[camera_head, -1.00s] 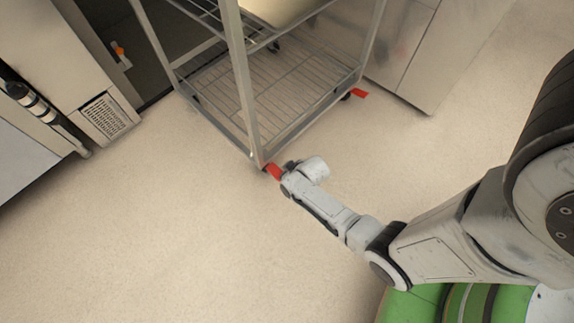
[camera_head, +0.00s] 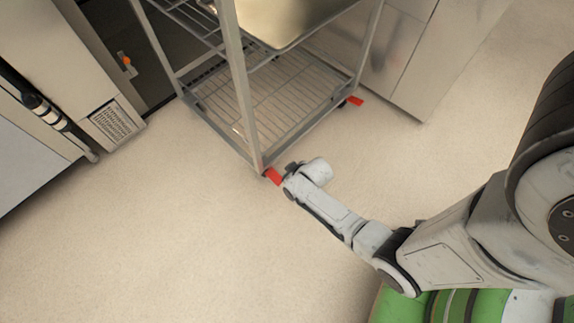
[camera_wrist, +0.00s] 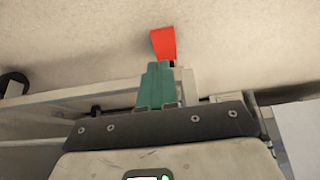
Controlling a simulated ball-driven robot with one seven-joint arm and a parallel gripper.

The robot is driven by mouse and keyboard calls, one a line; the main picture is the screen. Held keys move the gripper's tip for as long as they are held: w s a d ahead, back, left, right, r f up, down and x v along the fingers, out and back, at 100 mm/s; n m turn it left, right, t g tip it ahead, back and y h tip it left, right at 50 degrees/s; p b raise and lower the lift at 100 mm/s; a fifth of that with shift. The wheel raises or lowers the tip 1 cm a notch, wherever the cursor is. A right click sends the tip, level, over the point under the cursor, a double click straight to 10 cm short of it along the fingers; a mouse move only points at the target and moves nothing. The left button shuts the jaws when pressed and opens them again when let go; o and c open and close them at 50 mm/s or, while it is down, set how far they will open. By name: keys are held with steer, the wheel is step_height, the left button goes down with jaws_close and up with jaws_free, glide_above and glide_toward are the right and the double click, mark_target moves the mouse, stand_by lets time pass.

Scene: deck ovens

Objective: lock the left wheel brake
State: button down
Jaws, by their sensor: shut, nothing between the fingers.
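The left wheel brake is a red pedal (camera_head: 272,175) at the foot of the rack's near corner post. It also shows in the wrist view as a red tab (camera_wrist: 163,42) just beyond my fingertips. My gripper (camera_wrist: 158,68) has green fingers, shut together and empty, pointing at the pedal. In the head view my gripper is mostly hidden behind the wrist, low by the floor and right beside the pedal. I cannot tell whether the fingertips touch it. A second red pedal (camera_head: 355,101) sits at the rack's right corner.
The metal rack (camera_head: 245,100) has wire shelves and holds a pan (camera_head: 285,22) higher up. Steel cabinets (camera_head: 385,65) stand behind it on the right. A unit with a vent (camera_head: 112,118) stands on the left. The floor (camera_head: 170,240) in front is clear.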

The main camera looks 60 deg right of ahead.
steer(key=p+v, duration=0.3)
steer(key=v, duration=0.4)
steer(key=shift+s, duration=0.4)
steer(key=shift+a, duration=0.1)
steer(key=s+a+r+n+g+y, duration=0.15)
steer(key=s+a+r, duration=0.3)
steer(key=r, duration=0.75)
steer(key=s+a+r+n+g, duration=0.1)
steer(key=s+a+r+g, duration=0.3)
steer(key=r, duration=0.8)
step_height(320, 180, up, 25)
steer(key=w+a+p, duration=0.1)
steer(key=p, duration=2.6)
steer(key=shift+w+r+t, duration=0.25)
steer(key=shift+w+t, duration=0.1)
steer(key=shift+t, duration=0.1)
steer(key=shift+s+a, duration=0.15)
